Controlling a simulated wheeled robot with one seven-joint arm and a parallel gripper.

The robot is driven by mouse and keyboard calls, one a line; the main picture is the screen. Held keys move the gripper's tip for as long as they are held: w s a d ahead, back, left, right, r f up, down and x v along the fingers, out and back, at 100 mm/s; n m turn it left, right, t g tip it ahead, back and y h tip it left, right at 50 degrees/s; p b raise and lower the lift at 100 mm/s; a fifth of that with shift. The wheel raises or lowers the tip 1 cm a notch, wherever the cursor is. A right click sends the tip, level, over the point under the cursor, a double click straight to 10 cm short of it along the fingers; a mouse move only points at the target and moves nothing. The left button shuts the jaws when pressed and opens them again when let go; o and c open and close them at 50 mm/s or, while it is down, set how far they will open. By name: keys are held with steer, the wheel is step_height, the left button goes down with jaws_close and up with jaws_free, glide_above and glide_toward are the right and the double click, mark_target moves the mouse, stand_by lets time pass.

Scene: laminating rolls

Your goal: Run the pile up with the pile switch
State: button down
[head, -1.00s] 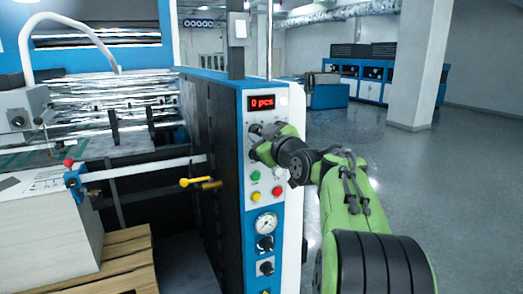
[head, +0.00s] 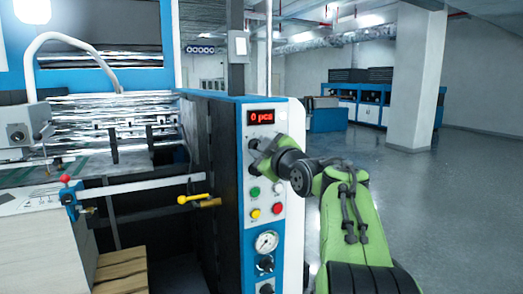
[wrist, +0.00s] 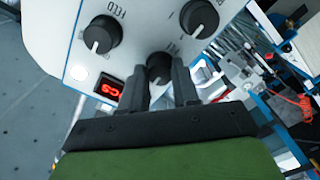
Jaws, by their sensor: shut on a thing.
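My gripper (head: 262,149) is at the upper part of the control panel (head: 284,222), below the red display (head: 261,117). In the wrist view its two fingers (wrist: 161,76) are shut on the middle black knob (wrist: 158,63), the pile switch; its label is partly hidden. The fingers cover most of the knob, so its pointer cannot be read. The pile (head: 40,248) is a pale stack of sheets at the lower left of the head view, on a wooden pallet (head: 122,270).
The FEED knob (wrist: 102,35) and another black knob (wrist: 200,18) flank the gripped one closely. Green, white, yellow and red (head: 277,208) buttons and a gauge (head: 266,242) sit lower on the panel. A yellow-handled lever (head: 195,199) sticks out left. Open floor (head: 440,220) lies right.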

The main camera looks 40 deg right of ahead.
steer(key=c, duration=0.8)
jaws_free()
steer(key=b+v, duration=0.2)
steer(key=v, duration=1.3)
steer(key=shift+s+a, duration=0.15)
steer(key=shift+s, duration=0.2)
